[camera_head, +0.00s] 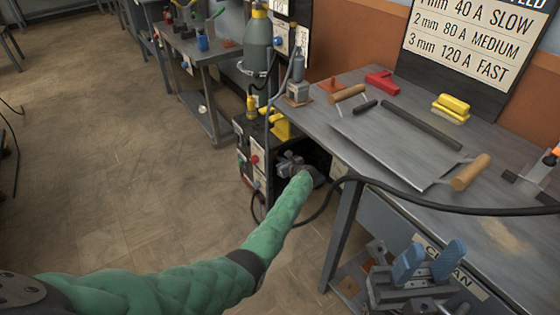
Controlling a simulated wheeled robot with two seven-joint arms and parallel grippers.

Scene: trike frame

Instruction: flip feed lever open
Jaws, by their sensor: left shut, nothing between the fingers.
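A dark welding machine (246,165) with red knobs and white labels stands beside the workbench. Its side compartment is open and dark inside. My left arm, in a green sleeve, reaches to this opening. My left gripper (289,163) is at the compartment, small and partly in shadow, shut with nothing held. I cannot make out the feed lever; the dark interior and my gripper hide that area. My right gripper (429,262), grey with blue fingers, is at the lower right in front of the bench. Its fingers are apart and empty.
A metal workbench (350,150) holds a steel plate with wooden handles (470,172), a yellow block (452,107) and a red tool (382,82). A black hose (400,193) crosses the bench front. A gas cylinder (258,45) stands behind the machine.

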